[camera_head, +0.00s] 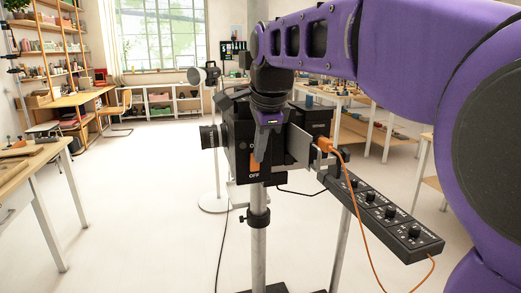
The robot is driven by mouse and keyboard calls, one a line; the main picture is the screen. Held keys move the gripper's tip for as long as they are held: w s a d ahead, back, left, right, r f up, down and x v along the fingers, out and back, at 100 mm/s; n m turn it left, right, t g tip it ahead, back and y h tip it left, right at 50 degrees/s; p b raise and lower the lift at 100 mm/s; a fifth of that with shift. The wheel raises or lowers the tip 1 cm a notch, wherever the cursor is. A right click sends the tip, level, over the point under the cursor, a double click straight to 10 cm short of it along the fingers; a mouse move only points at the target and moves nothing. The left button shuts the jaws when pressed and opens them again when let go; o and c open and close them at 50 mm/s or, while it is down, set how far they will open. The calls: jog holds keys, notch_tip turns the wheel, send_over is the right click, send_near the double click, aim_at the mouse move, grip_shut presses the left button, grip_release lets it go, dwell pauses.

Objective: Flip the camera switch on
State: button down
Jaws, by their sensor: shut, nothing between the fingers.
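The black camera (237,120) stands on a grey metal pole, its lens (211,136) facing left. On its near face is an orange switch (254,166). "OFF" shows below the switch, and another label above it is mostly hidden by my fingers. My gripper (261,158) reaches down in front of this face, fingers shut and empty. Its tips overlap the upper right part of the switch. I cannot tell whether they touch it. The switch's exact tilt is hard to read.
A black control strip (395,222) with several knobs juts out at right, with an orange cable (356,215) hanging from the camera's side past it. A wooden table (30,160) stands at left. Benches and shelves stand farther back. The floor between is mostly clear.

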jog(key=w+g+p, duration=0.1)
jog(key=p, duration=0.2)
jog(key=shift+a+r+p, duration=0.1)
jog(key=shift+p, duration=0.2)
jog(key=shift+r, duration=0.1)
jog(key=shift+r+p, duration=0.75)
jog(key=shift+p, duration=0.1)
